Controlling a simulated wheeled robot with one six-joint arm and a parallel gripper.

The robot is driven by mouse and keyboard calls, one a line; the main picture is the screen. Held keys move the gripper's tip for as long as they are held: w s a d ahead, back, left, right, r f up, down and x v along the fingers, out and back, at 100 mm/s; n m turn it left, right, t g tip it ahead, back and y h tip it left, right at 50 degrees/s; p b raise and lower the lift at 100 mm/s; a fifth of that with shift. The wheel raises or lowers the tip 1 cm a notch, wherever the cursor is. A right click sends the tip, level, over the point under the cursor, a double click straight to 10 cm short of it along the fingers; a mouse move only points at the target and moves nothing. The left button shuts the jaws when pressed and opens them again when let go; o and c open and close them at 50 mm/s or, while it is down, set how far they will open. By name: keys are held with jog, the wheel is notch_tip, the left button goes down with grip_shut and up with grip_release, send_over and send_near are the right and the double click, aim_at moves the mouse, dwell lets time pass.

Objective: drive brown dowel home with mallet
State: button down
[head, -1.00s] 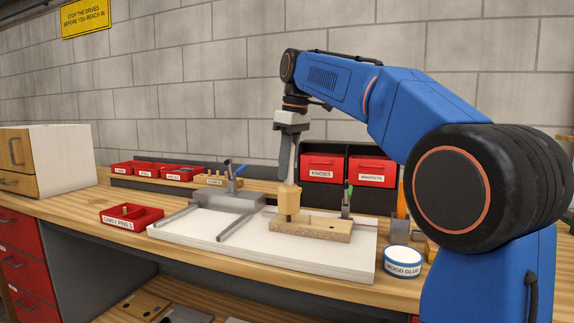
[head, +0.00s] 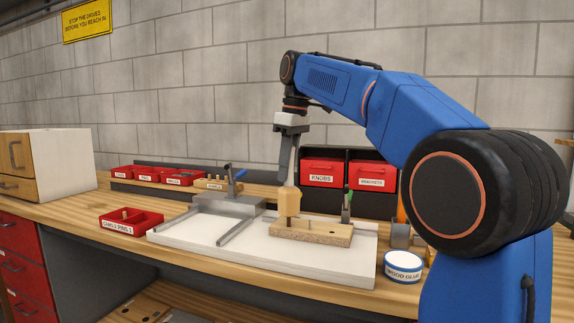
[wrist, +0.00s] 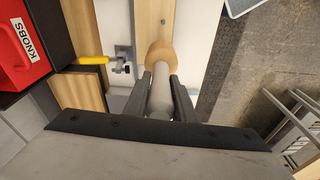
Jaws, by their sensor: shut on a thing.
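My gripper (head: 287,168) is shut on the handle of the mallet, and it also shows in the wrist view (wrist: 161,98). The mallet (head: 289,202) hangs upright with its pale wooden head down, over the left part of a light wooden board (head: 325,236). A short brown dowel (head: 289,221) shows just below the mallet head, standing at the board. I cannot tell whether head and dowel touch. In the wrist view the mallet head (wrist: 162,52) hides the dowel.
The board lies on a white panel (head: 200,250) with metal rails. A blue-handled fixture (head: 228,203) stands behind left, a green-handled clamp (head: 346,208) behind right. A red parts tray (head: 131,222) is left; a glue tub (head: 403,267) is right.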

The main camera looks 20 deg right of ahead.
jog(key=shift+f, duration=0.65)
jog(key=shift+r, duration=1.15)
jog(key=shift+f, duration=0.15)
jog(key=shift+f, duration=1.05)
jog(key=shift+r, duration=0.1)
